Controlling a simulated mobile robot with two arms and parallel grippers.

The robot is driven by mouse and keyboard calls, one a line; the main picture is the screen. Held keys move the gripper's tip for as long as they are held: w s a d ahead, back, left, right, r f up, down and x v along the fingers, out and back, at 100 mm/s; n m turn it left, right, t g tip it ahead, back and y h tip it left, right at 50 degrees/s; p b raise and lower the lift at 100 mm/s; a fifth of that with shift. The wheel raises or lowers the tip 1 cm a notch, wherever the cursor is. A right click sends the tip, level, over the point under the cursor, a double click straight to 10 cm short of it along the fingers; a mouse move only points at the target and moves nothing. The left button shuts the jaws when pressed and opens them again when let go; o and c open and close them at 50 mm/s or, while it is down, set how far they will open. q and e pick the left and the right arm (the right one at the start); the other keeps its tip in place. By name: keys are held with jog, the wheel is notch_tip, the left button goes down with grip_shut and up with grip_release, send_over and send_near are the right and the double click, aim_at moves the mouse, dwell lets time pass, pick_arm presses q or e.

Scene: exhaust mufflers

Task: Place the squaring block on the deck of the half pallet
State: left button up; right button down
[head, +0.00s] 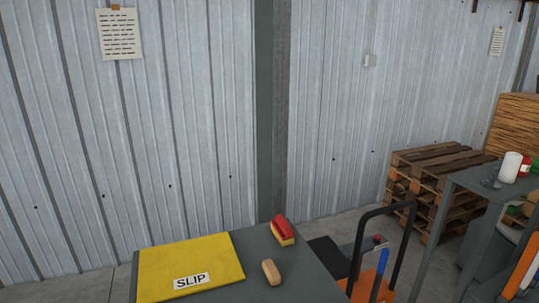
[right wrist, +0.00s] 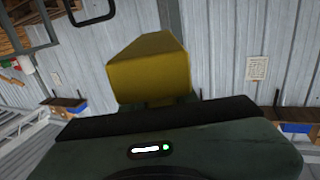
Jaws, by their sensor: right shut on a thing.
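My right gripper (right wrist: 165,104) shows in the right wrist view, shut on a yellow block (right wrist: 148,72) with a sloped top, which I take to be the squaring block. The block stands out beyond the dark gripper body, and the fingertips are mostly hidden. In the head view a stack of brown wooden pallets (head: 432,182) stands on the floor at the right, against the metal wall. I cannot tell whether one of these is the half pallet. Neither of my grippers shows in the head view.
A grey table (head: 300,284) carries a yellow SLIP mat (head: 190,262), a tan block (head: 271,272) and a red and yellow brush-like thing (head: 283,231). A black-handled orange cart (head: 372,284) stands right of it. A grey stand (head: 462,180) with a white cylinder (head: 510,167) partly blocks the pallets.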

jog(key=w+a+f+n+y+p, duration=0.25)
jog(key=w+y, duration=0.25)
jog(key=w, duration=1.1)
jog(key=w+d+r+p, duration=0.1)
jog(key=w+d, duration=0.1)
jog(key=w, duration=0.5)
jog(key=w+d+r+n+g+y+p, duration=0.1)
jog(key=w+d, duration=0.1)
jog(key=w, duration=0.4)
jog(key=shift+w+r, duration=0.4)
jog(key=shift+n, duration=0.25)
notch_tip(320, 180, down, 20)
jog(key=b, duration=1.7)
jog(key=shift+r+b, duration=0.15)
jog(key=shift+b, duration=0.25)
